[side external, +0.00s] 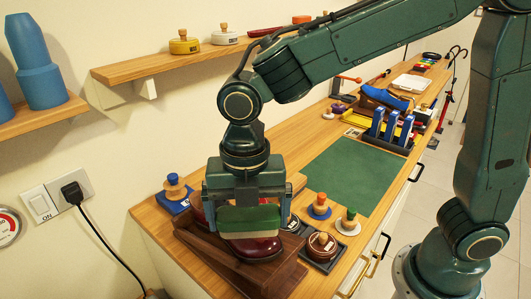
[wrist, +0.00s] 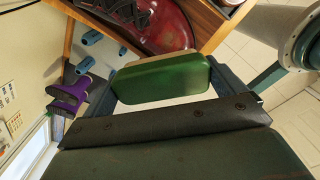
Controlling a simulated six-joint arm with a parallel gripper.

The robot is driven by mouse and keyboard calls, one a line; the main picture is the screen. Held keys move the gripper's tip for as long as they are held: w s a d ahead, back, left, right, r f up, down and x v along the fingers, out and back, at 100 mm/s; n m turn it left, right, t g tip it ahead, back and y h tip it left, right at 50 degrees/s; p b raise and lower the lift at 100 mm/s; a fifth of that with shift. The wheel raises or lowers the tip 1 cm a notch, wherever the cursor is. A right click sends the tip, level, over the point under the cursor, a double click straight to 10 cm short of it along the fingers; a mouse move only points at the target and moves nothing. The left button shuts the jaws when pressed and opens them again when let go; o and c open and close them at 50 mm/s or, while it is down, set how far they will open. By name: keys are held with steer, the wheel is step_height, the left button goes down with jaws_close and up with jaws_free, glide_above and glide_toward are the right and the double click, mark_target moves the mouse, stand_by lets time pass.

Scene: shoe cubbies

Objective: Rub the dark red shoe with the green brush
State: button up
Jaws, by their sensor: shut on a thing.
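My gripper (side external: 249,214) is shut on the green brush (side external: 250,220), whose pale bristle side faces down. The brush also shows between the fingers in the wrist view (wrist: 162,80). The dark red shoe (side external: 258,248) sits in a brown wooden holder (side external: 215,257) at the near end of the bench. The brush is right over the shoe, and its bristles look close to or touching it; I cannot tell which. In the wrist view the shoe (wrist: 170,28) shows glossy red with dark laces, just beyond the brush. Part of the shoe is hidden by the brush and gripper.
Right of the shoe stand a round brown tin (side external: 321,246) on a dark tray and wooden-knobbed items on round bases (side external: 347,222). A blue-based one (side external: 175,192) stands behind left. A green mat (side external: 350,175) lies clear beyond. A wall shelf (side external: 160,66) hangs above left.

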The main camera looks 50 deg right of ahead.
steer(key=shift+f, duration=0.85)
steer(key=shift+d+f, duration=0.25)
steer(key=shift+f, duration=0.25)
steer(key=shift+d+f, duration=0.2)
steer(key=shift+f, duration=0.3)
steer(key=shift+c, duration=0.4)
steer(key=shift+d+r, duration=0.1)
steer(key=shift+d, duration=1.4)
steer(key=shift+d+f, duration=0.25)
steer(key=shift+d, duration=0.75)
steer(key=shift+a+r, duration=0.2)
steer(key=shift+a, duration=2.75)
steer(key=shift+r, duration=4)
steer(key=shift+s, duration=0.15)
